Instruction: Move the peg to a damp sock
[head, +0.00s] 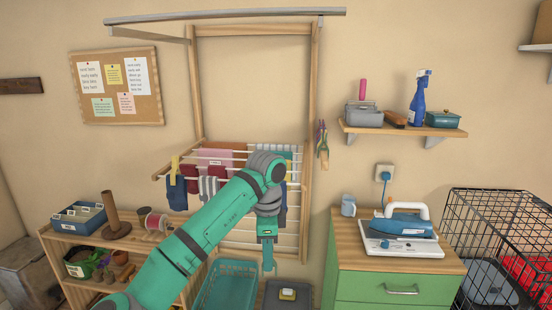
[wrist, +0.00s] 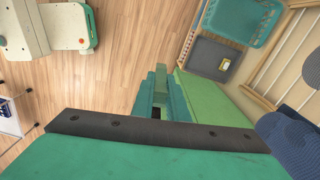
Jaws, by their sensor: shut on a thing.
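My gripper (head: 267,262) points down in front of the right part of the wall drying rack (head: 155,176). In the wrist view its teal fingers (wrist: 155,90) are shut on the peg, which is mostly hidden between them. On the rack hang a blue sock (head: 177,193), a dark red sock (head: 191,180) and a grey striped sock (head: 208,188). A yellow peg (head: 175,164) sits above the blue sock. My arm hides part of the rack. A blue-grey sock (wrist: 290,138) shows close to the gripper in the wrist view. I cannot tell which socks are damp.
Several pegs (head: 321,140) hang on the wall right of the rack. A teal basket (head: 230,285) and a grey box (head: 288,296) stand below. A green cabinet (head: 385,285) with an iron (head: 400,224) stands right; a wooden shelf (head: 70,248) stands left.

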